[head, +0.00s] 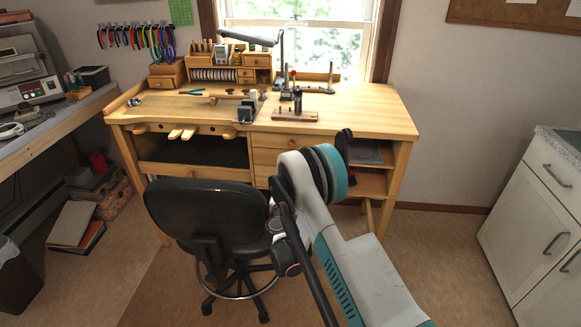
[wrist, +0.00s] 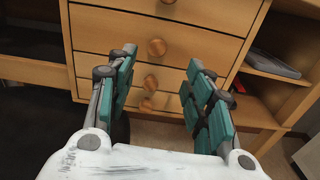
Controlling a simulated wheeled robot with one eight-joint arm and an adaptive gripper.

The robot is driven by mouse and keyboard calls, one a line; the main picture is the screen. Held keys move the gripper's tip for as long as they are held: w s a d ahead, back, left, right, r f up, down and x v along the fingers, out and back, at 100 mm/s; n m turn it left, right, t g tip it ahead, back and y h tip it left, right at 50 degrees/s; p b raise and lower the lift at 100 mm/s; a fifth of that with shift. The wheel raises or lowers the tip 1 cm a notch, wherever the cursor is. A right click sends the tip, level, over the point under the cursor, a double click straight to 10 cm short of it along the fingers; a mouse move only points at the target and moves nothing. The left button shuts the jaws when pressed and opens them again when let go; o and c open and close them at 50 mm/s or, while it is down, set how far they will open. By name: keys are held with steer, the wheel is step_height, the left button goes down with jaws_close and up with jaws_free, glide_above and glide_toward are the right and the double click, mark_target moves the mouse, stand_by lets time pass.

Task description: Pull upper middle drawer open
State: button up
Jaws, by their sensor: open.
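The wooden workbench holds a stack of drawers with round wooden knobs. In the wrist view, the upper middle drawer (wrist: 100,35) is the second from the top and looks shut. Its round knob (wrist: 157,48) appears between the fingertips of my gripper (wrist: 162,60). My gripper is open and empty, with teal pads on both fingers. No contact with the knob shows, and I cannot tell the gap in depth.
Lower knobs (wrist: 151,82) show between the fingers. An open shelf (wrist: 275,75) is right of the drawers. A black office chair (head: 208,215) stands in front of the bench, close left of my arm. Tools lie on the bench top (head: 370,120). A white cabinet (head: 535,215) stands at right, with open floor before it.

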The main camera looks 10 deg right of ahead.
steer(key=b+x, duration=0.4)
steer(key=x, duration=0.7)
steer(key=shift+w+f, duration=0.35)
steer(key=shift+w, duration=0.1)
steer(key=shift+s, duration=0.1)
jaws_close()
